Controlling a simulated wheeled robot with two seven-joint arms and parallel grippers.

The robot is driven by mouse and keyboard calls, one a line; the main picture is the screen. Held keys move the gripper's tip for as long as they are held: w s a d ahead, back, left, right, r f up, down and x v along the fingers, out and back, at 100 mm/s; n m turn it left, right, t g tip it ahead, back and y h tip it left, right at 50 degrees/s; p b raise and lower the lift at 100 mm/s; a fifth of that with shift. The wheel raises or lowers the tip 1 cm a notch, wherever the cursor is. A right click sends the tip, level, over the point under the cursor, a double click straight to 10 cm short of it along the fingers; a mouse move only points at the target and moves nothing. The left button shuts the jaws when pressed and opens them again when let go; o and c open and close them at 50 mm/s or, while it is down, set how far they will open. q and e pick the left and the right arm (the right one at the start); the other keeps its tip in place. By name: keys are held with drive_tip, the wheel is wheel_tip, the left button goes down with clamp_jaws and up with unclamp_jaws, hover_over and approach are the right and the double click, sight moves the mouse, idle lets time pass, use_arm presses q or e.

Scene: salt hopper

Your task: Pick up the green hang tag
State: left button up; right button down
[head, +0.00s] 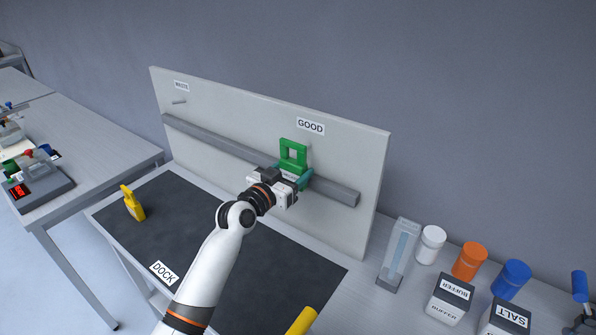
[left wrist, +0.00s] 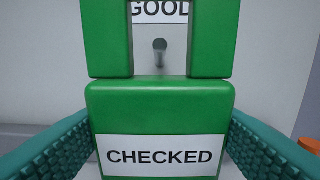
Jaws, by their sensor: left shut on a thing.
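The green hang tag (head: 293,153) is in front of the upright grey board, just below the GOOD label. In the left wrist view the tag (left wrist: 160,106) fills the middle, with a white CHECKED label and a square opening at its top. A grey peg (left wrist: 160,46) shows through that opening; I cannot tell whether the tag touches it. My left gripper (head: 293,178) is shut on the tag's lower body, with one teal finger on each side. My right gripper is not in view.
The board (head: 220,108) has a grey rail (head: 210,139) and a WASTE label with a peg (head: 180,101). BUFFER (head: 450,298) and SALT (head: 505,318) boxes and several jars stand at right.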

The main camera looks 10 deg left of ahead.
use_arm(q)
drive_tip(key=b+v, duration=0.4)
drive_tip(key=v, duration=1.1)
drive_tip(key=shift+s+a, duration=0.15)
drive_tip(key=shift+s, duration=0.2)
